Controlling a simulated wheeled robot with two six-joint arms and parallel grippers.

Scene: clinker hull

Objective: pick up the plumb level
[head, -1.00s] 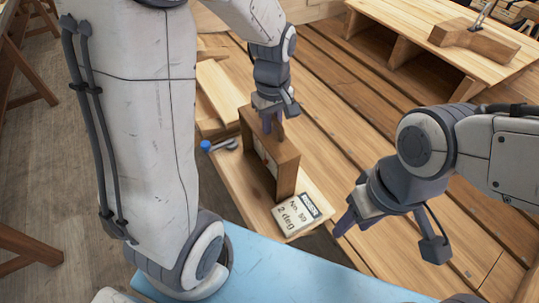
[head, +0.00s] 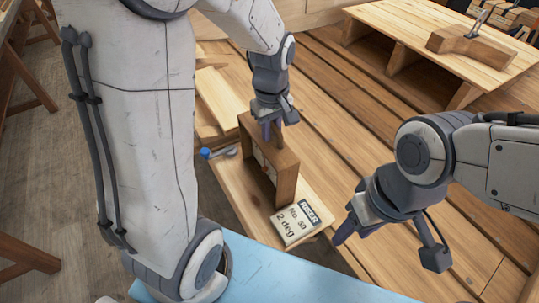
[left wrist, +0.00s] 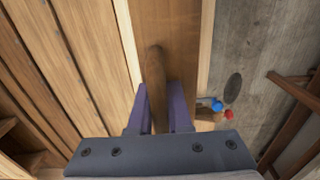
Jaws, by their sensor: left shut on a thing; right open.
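The plumb level is a wooden frame (head: 287,180) with a pale inner face, standing upright on a plank in the head view. My left gripper (head: 271,130) is at its top, fingers pointing down. In the left wrist view the purple fingers of my left gripper (left wrist: 167,108) are shut on a round wooden handle (left wrist: 154,65), which rises from the wooden top of the plumb level (left wrist: 175,25). The lower part of the frame is not visible in that view. My right gripper (head: 350,222) is open and empty, to the right of the level and apart from it.
A card reading "No. 59 2 deg" (head: 298,223) lies on the plank just in front of the level. A blue-ended tool (head: 206,153) lies left of it. A bench (head: 400,25) with a wooden block (head: 470,45) stands back right. A light blue surface (head: 290,275) is in front.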

